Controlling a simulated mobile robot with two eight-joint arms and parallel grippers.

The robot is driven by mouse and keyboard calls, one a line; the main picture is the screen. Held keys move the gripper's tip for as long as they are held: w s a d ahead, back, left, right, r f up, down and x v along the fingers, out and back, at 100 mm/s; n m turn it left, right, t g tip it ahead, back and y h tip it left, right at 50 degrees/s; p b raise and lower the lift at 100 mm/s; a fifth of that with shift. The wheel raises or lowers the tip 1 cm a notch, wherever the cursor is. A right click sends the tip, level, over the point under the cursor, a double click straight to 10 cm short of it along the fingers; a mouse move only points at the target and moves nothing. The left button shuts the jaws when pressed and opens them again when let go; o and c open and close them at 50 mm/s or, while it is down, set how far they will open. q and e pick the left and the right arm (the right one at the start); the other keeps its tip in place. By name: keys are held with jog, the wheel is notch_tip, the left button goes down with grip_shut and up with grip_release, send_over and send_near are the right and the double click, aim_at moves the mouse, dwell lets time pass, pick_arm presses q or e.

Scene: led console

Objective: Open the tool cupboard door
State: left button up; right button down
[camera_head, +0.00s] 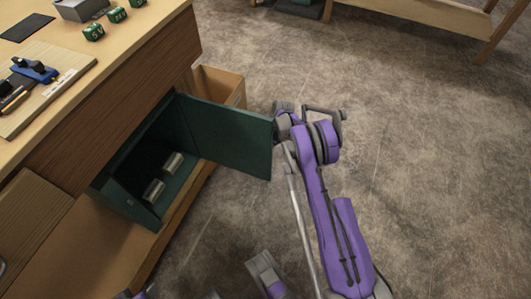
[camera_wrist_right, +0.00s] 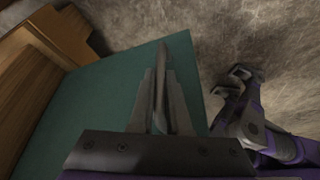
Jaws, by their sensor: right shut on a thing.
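The tool cupboard (camera_head: 180,180) is under the workbench, with a green interior. Its green door (camera_head: 232,138) stands wide open, swung out over the floor. My right gripper (camera_head: 284,112) is at the door's free edge. In the right wrist view, the right gripper (camera_wrist_right: 160,95) is shut on a slim grey bar, the door handle (camera_wrist_right: 161,60), in front of the green door face (camera_wrist_right: 85,105). In the head view the handle is hidden behind the door and gripper. A grey and purple part at the bottom looks like my left gripper (camera_head: 264,270); its jaws are unclear.
Two metal cans (camera_head: 173,163) (camera_head: 153,190) are inside the cupboard. A wooden drawer box (camera_head: 220,84) juts out just beyond the door. The bench top (camera_head: 115,48) holds green blocks, a grey box and a tool board. The floor (camera_head: 430,150) to the right is clear.

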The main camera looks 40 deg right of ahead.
jog(key=shift+d, duration=0.15)
jog(key=c, duration=0.9)
grip_release()
jog(key=p+v, duration=0.2)
jog(key=v, duration=0.8)
jog(key=shift+d+r, duration=0.15)
jog(key=shift+r, duration=0.2)
